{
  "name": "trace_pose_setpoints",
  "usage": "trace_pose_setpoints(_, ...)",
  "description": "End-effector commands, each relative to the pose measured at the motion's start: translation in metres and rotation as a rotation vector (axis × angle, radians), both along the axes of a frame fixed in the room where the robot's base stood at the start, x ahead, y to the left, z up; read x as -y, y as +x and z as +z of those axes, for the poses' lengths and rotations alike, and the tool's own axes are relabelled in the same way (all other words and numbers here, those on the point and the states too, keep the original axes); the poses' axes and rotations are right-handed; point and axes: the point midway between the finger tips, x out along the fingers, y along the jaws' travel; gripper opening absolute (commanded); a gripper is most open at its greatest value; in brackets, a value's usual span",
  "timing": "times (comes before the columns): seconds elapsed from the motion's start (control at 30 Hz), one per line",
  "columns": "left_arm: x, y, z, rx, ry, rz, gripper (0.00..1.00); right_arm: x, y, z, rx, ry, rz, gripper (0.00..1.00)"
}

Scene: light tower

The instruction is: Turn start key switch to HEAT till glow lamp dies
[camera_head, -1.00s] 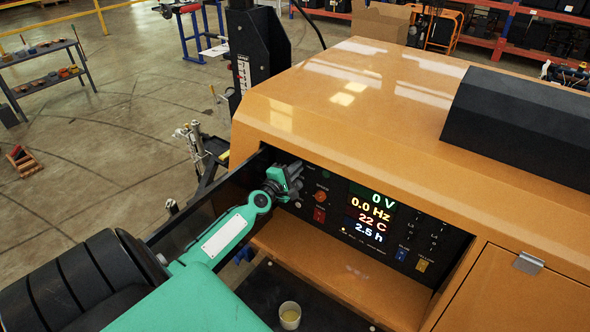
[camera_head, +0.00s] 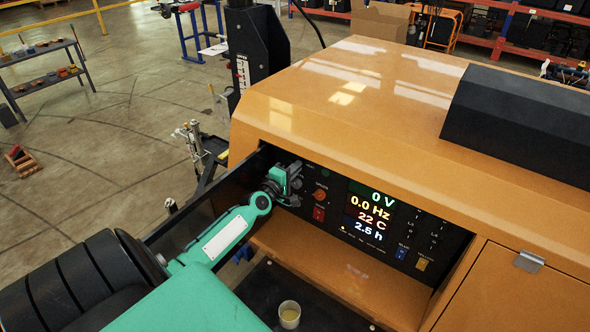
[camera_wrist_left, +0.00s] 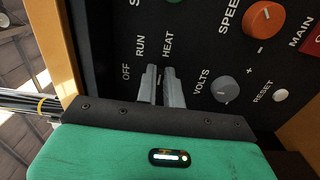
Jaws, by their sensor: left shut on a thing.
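The control panel (camera_head: 330,205) is set into the front of the orange machine. My left gripper (camera_head: 287,178) is at the panel's left end in the head view. In the left wrist view my left gripper (camera_wrist_left: 162,84) has its two grey fingers close together under the OFF, RUN and HEAT labels, shut on the start key switch, which the fingers mostly hide. A green round part (camera_wrist_left: 172,2) shows at the wrist view's top edge. I cannot make out a glow lamp. The display (camera_head: 371,213) reads 0 V, 0.0 Hz, 22 C and 2.5 h. My right gripper is not in view.
The orange SPEED knob (camera_wrist_left: 263,17), grey VOLTS knob (camera_wrist_left: 226,89) and white RESET button (camera_wrist_left: 280,95) lie right of the fingers. A red switch (camera_head: 319,214) is on the panel. A cup (camera_head: 289,314) stands below, and the orange hood overhangs the panel.

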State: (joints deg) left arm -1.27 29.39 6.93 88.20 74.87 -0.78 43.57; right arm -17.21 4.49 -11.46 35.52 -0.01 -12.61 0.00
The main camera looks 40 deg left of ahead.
Motion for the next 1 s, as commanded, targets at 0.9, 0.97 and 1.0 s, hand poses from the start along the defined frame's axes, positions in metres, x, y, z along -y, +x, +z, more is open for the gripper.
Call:
trace_pose_setpoints(0.9, 0.007, -0.057, -0.003, -0.003, 0.0, 0.0, 0.31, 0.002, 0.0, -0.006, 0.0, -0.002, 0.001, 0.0)
trace_pose_setpoints(0.97, 0.008, -0.068, -0.004, -0.003, 0.0, 0.0, 0.31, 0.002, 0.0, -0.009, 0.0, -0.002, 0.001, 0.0)
trace_pose_setpoints(1.0, 0.009, -0.075, -0.004, -0.003, 0.0, 0.0, 0.31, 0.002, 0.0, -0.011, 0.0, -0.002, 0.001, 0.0)
